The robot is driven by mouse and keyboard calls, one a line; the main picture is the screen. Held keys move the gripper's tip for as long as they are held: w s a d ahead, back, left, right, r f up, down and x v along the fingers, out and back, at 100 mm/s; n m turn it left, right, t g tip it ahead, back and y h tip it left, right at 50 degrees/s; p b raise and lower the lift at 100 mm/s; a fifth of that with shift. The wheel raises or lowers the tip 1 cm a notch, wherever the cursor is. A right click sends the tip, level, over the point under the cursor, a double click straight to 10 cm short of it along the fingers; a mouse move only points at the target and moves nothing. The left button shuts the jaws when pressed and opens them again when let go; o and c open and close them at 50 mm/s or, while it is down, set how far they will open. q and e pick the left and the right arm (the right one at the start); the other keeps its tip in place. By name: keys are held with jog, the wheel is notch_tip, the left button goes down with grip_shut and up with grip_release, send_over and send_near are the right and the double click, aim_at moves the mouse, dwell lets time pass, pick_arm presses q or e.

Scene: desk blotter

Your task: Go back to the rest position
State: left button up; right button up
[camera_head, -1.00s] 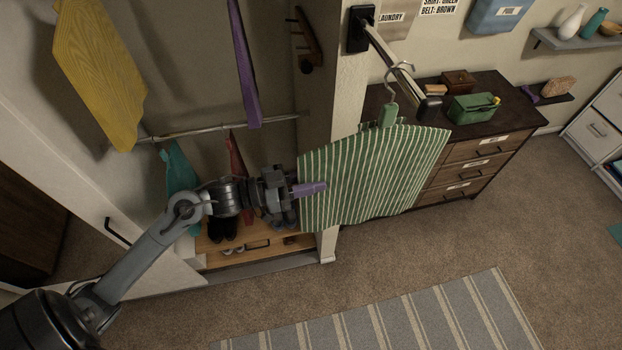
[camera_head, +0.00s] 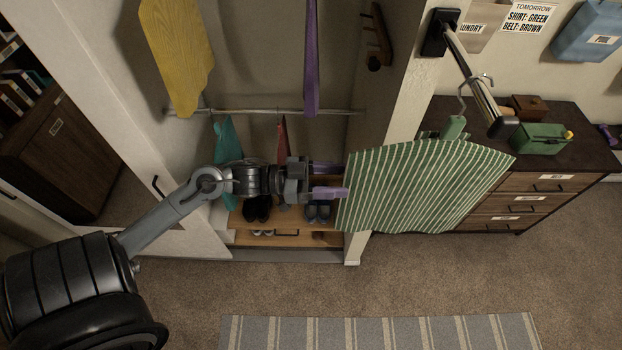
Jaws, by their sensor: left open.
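My left gripper (camera_head: 333,181) reaches in from the left, in front of the open closet. Its two purple fingers are apart with nothing between them. A green-and-white striped shirt (camera_head: 425,185) hangs from a hanger (camera_head: 468,95) on the wall-mounted rod (camera_head: 478,80), right of the closet opening. The fingertips are close to the shirt's left edge in the picture; I cannot tell whether they touch it. My right gripper is out of view.
The closet has a rail (camera_head: 270,112) with yellow (camera_head: 176,55), teal (camera_head: 228,150) and purple (camera_head: 311,60) items. Shoes (camera_head: 257,208) stand below. A dark dresser (camera_head: 585,150) with a green box (camera_head: 541,138) is at right. A striped rug (camera_head: 380,332) lies on open carpet.

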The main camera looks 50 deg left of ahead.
pick_arm(q)
jog(key=v, duration=0.5)
notch_tip(320, 180, down, 5)
jog(key=d+n+g+y+p, duration=0.2)
jog(key=n+y+p, duration=0.35)
jog(key=y, duration=0.45)
jog(key=s+d+f+g+y+p, duration=0.1)
jog(key=s+d+f+g+p, duration=0.1)
jog(key=s+d+g+p, duration=0.3)
jog(key=s+d+g, duration=0.3)
jog(key=s, duration=0.3)
jog(key=shift+s+g, duration=0.4)
jog(key=shift+d+f, duration=0.15)
dwell(0.9)
